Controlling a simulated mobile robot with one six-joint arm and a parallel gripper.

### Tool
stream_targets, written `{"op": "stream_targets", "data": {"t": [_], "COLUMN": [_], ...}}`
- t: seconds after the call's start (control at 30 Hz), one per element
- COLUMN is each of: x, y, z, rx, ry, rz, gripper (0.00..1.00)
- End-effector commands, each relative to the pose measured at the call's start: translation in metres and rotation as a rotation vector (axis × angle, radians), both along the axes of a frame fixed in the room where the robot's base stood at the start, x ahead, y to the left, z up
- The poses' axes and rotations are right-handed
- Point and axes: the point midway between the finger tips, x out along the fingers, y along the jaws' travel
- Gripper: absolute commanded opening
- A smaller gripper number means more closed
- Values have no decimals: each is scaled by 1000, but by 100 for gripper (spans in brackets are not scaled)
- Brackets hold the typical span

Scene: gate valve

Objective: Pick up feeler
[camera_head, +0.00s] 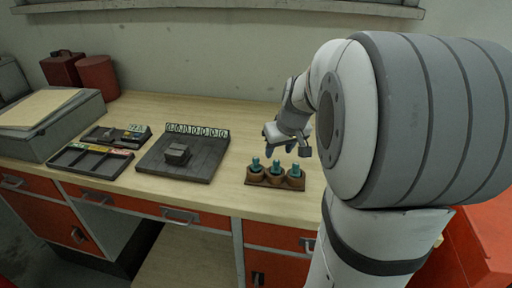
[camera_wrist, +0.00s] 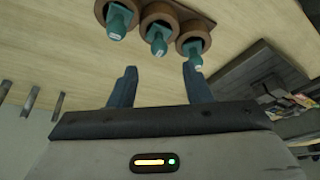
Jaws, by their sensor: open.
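Three teal pieces with pale labelled ends (camera_head: 276,167) stand upright in round brown cups on a small rack (camera_head: 265,182) on the bench. They also show at the top of the wrist view, where the middle one (camera_wrist: 158,45) lies beyond the gap between my fingertips. My gripper (camera_head: 281,145) is open and empty, just above and behind the rack, apart from the pieces. Its two fingers (camera_wrist: 159,72) show in the wrist view. Thin grey strips (camera_wrist: 58,106) show at the left of the wrist view. I cannot tell which thing is the feeler.
A dark board (camera_head: 180,157) with a small block and a row of marked tags stands left of the rack. Dark trays (camera_head: 90,160) with small parts lie further left. A grey case (camera_head: 45,125) and red containers (camera_head: 97,76) stand at far left. Bench behind the board is clear.

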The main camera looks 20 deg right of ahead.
Motion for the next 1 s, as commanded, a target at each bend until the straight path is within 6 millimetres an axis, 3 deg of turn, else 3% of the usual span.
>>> {"op": "stream_targets", "data": {"t": [0.4,0.7,1.0], "x": [14,17,17], "y": [-1,-1,-2], "z": [-54,-60,-60], "rx": [1,-1,-1], "ry": [4,1,1], "rz": [-1,-3,-4], "gripper": [44,44,22]}}
